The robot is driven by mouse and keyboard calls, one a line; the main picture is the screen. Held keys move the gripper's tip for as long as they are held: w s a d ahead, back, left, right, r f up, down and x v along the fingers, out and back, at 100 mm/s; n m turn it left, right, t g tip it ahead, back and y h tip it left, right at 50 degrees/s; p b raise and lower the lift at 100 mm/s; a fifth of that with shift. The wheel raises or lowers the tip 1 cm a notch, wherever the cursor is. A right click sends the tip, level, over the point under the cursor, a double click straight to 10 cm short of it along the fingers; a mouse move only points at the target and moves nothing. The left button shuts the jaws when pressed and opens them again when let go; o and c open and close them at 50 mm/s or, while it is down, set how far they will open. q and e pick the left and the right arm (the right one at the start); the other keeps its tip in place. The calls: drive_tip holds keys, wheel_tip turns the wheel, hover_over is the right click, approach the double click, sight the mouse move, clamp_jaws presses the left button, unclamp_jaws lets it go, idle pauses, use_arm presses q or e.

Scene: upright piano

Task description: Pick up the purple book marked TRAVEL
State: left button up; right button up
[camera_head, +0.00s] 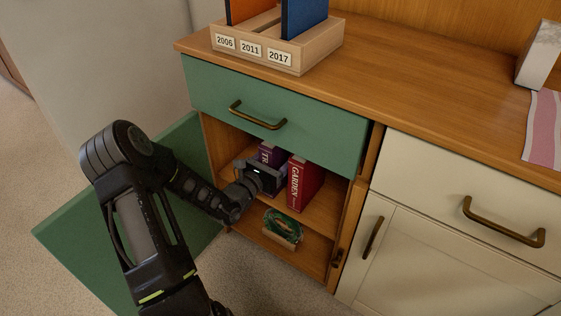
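The purple book (269,153) stands upright on the inner shelf of the open cabinet, and only the letters "TR" show on its spine. My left gripper (268,176) is inside the cabinet opening, in front of the purple book, and covers the lower part of its spine. I cannot tell whether its fingers touch the book, or whether they are open or shut. My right gripper is not in view.
A red book marked GARDEN (304,184) stands just right of the purple one. The green drawer (300,118) with its handle is shut above. The green door (85,232) stands open at left. A green item (284,226) lies on the lower shelf. A wooden rack (318,62) stands on top.

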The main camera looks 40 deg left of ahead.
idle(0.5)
use_arm(q)
clamp_jaws()
idle(0.6)
drive_tip(key=shift+r, duration=0.15)
